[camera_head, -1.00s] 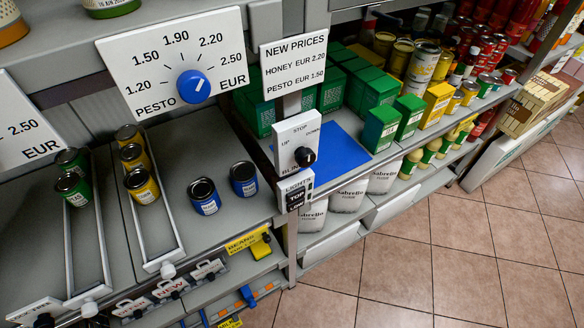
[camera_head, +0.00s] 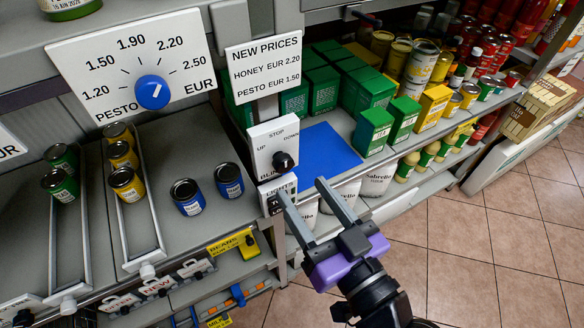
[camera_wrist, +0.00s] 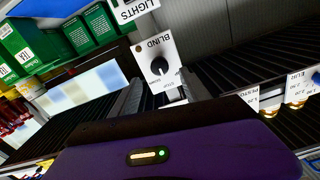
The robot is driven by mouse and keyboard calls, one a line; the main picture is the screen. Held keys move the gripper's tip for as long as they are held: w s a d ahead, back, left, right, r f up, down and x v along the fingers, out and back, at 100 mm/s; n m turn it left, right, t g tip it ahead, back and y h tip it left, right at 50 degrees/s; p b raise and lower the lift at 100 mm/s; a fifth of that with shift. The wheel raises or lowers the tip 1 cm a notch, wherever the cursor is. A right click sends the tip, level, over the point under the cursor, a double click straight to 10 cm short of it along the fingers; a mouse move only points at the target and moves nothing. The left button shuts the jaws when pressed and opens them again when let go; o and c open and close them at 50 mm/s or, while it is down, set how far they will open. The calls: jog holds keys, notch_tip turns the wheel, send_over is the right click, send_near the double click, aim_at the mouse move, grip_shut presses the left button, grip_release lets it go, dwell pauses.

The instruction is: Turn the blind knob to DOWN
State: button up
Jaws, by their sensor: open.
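The blind knob (camera_head: 283,161) is a small black knob on a white panel (camera_head: 264,143) marked UP, STOP and DOWN, on the shelf's front post. I cannot tell surely which mark it points to. In the wrist view the knob (camera_wrist: 160,66) sits on the BLIND panel (camera_wrist: 150,48), ahead of and between my fingers. My gripper (camera_head: 303,189) has a purple body and two grey fingers, spread apart and empty. In the head view its fingertips are just below and right of the knob, apart from it. The gripper also shows in the wrist view (camera_wrist: 163,90).
The light switch panel (camera_head: 281,184) is directly under the blind panel, partly covered by a finger. A blue mat (camera_head: 325,150) and green boxes (camera_head: 373,130) are on the shelf to the right. Blue cans (camera_head: 187,197) and a PESTO price dial (camera_head: 152,92) are left. Open floor lies right.

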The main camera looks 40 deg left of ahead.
aim_at(286, 167)
jog(key=p+x, duration=0.1)
jog(key=x, duration=0.5)
